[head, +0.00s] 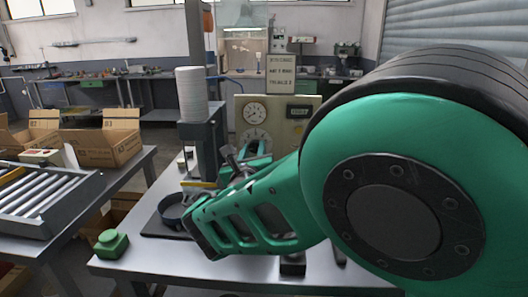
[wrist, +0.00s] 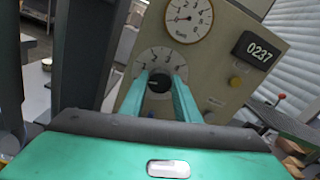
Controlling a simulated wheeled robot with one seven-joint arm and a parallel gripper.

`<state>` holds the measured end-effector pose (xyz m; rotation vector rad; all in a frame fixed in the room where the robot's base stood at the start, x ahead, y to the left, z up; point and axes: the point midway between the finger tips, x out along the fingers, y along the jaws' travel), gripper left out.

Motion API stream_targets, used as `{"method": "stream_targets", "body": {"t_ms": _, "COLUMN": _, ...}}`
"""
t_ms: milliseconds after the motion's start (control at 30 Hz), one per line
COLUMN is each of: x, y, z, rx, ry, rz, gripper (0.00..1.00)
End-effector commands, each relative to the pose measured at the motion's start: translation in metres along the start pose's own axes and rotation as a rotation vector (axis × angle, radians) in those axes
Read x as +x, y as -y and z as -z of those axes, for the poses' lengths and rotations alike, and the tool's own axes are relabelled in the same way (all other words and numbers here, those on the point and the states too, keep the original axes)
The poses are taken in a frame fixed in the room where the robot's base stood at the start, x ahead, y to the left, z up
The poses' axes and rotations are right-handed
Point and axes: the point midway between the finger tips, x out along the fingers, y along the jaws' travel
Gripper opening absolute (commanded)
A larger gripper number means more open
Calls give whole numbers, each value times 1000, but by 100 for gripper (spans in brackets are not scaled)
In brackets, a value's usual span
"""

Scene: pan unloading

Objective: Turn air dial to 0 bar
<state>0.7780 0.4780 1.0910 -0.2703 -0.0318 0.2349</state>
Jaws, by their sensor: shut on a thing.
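The air dial is a dark round knob (wrist: 159,86) on a pale numbered scale, low on a beige control panel (wrist: 222,75). My gripper (wrist: 159,76) is shut on the knob, with one green finger on each side of it in the wrist view. The fingers and wrist hide the lower part of the scale, and I cannot read the knob's setting surely. A round white bar gauge (wrist: 188,19) sits above the dial. In the head view the panel (head: 303,104) stands behind my arm, with the gauge (head: 255,112) showing; the scale (head: 256,136) is partly covered.
A counter (wrist: 257,48) reads 0237, with a yellow button (wrist: 235,81) below it. A stack of white discs (head: 191,95) stands left of the panel. A black round pan (head: 175,211) and a green button box (head: 111,242) are on the table. A roller conveyor (head: 45,195) lies left.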

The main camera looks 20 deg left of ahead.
Motion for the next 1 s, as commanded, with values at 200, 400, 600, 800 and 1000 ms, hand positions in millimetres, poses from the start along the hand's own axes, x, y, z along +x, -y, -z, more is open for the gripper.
{"method": "stream_targets", "body": {"t_ms": 200, "x": -1, "y": -3, "z": 6, "rx": -145, "ry": -10, "rz": -5, "gripper": 7}}
{"method": "stream_targets", "body": {"t_ms": 400, "x": -1, "y": -2, "z": 6, "rx": -228, "ry": -10, "rz": -4, "gripper": 7}}
{"method": "stream_targets", "body": {"t_ms": 600, "x": -1, "y": -2, "z": 6, "rx": -264, "ry": -10, "rz": -4, "gripper": 7}}
{"method": "stream_targets", "body": {"t_ms": 800, "x": -1, "y": -2, "z": 6, "rx": -272, "ry": -9, "rz": -4, "gripper": 7}}
{"method": "stream_targets", "body": {"t_ms": 1000, "x": -1, "y": -2, "z": 5, "rx": -272, "ry": -9, "rz": -3, "gripper": 7}}
